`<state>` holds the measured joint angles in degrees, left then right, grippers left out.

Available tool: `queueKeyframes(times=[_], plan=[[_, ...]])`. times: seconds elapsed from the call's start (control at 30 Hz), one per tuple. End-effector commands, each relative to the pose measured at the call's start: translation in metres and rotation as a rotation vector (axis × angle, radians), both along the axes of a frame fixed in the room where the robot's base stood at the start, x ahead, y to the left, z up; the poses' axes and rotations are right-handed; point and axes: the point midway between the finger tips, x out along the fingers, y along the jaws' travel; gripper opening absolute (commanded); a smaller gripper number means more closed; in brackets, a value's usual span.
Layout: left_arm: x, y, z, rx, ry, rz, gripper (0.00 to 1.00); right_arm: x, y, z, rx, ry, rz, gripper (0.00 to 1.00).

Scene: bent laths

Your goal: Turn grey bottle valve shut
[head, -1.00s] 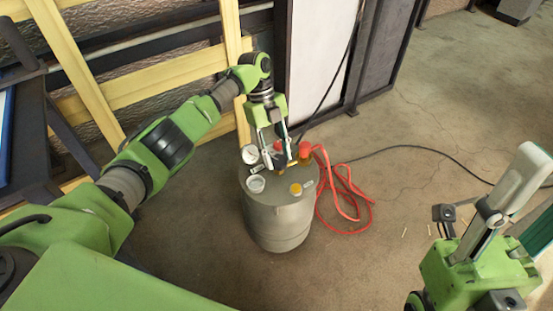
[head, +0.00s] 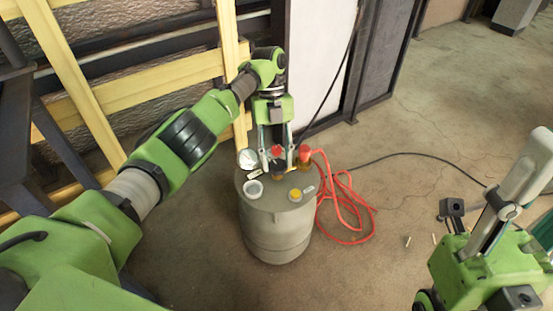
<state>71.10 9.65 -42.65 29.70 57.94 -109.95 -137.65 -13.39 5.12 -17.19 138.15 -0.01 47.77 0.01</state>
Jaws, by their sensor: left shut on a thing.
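The grey bottle (head: 274,235) stands upright on the floor in the middle of the head view, with several fittings on its top. A valve with a red top (head: 277,151) and a dark lower part is near the back middle of that top. My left gripper (head: 277,165) reaches down from behind with one finger on either side of this valve, shut on it. The exact contact is too small to see. My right gripper (head: 490,215) is at the right edge, far from the bottle; its finger opening is unclear.
A second red fitting (head: 304,155), beside a coiled red hose (head: 345,208), is right of the valve. A round gauge (head: 248,158), a pale round cap (head: 253,188) and a yellow cap (head: 295,195) are also on top. A yellow frame (head: 150,85) stands behind left.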

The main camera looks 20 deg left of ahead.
Motion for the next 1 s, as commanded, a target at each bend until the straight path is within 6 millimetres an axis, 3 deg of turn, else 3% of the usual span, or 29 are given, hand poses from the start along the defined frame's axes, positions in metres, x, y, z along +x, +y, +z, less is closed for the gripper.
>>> queueKeyframes(times=[0.27, 0.3, 0.33, 0.77, 1.0], plan=[[-0.001, 0.0, -0.001, 0.001, 0.004, -0.002, 0.14, 0.0, 0.0, 0.0, 0.0, 0.0, 0.0, 0.4], [-0.001, 0.0, -0.001, 0.001, 0.004, -0.002, 0.45, 0.0, 0.0, 0.0, 0.0, 0.0, 0.0, 0.4], [-0.001, 0.0, -0.001, 0.001, 0.004, -0.002, 0.52, 0.0, 0.0, 0.0, 0.0, 0.0, 0.0, 0.4], [0.0, 0.0, 0.006, -0.001, -0.002, -0.001, 0.52, 0.0, 0.0, 0.0, 0.002, 0.001, -0.001, 0.4], [0.001, 0.001, 0.05, 0.001, -0.005, -0.001, 0.52, 0.0, 0.0, 0.0, 0.001, 0.0, 0.0, 0.4]])
